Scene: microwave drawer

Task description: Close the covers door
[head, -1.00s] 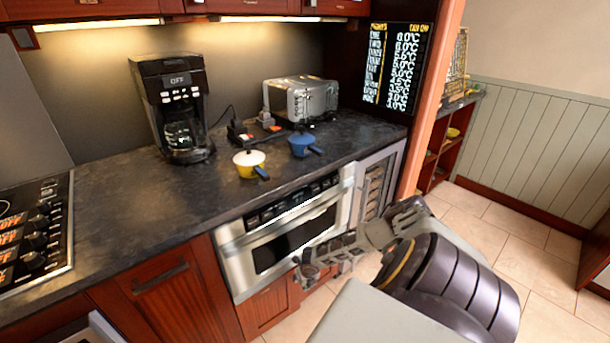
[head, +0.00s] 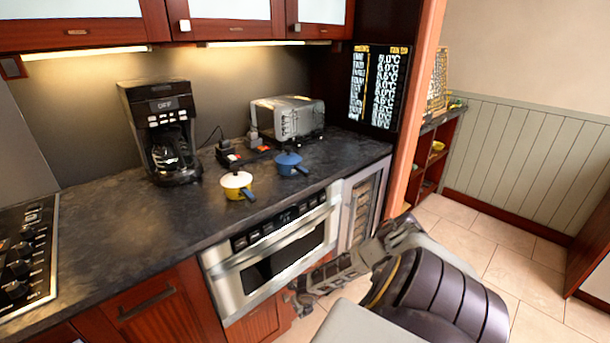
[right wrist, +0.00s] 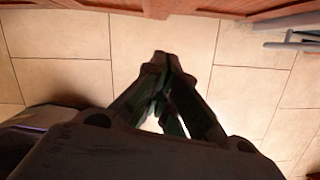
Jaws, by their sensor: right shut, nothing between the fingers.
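The stainless microwave drawer (head: 262,275) sits under the counter in the head view. Its dark window and front look flush or nearly flush; I cannot tell whether a small gap is left. My right gripper (head: 298,303) is near the lower right of the drawer front, shut and empty. I cannot tell whether it touches the front. In the right wrist view the gripper's fingers (right wrist: 163,60) meet at the tips above floor tiles. My left gripper is not in view.
A coffee maker (head: 160,130), toaster (head: 287,118), yellow pot (head: 237,186) and blue pot (head: 289,164) stand on the dark counter (head: 120,235). A wine cooler (head: 361,205) is right of the microwave. Tiled floor (head: 490,238) is open at right.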

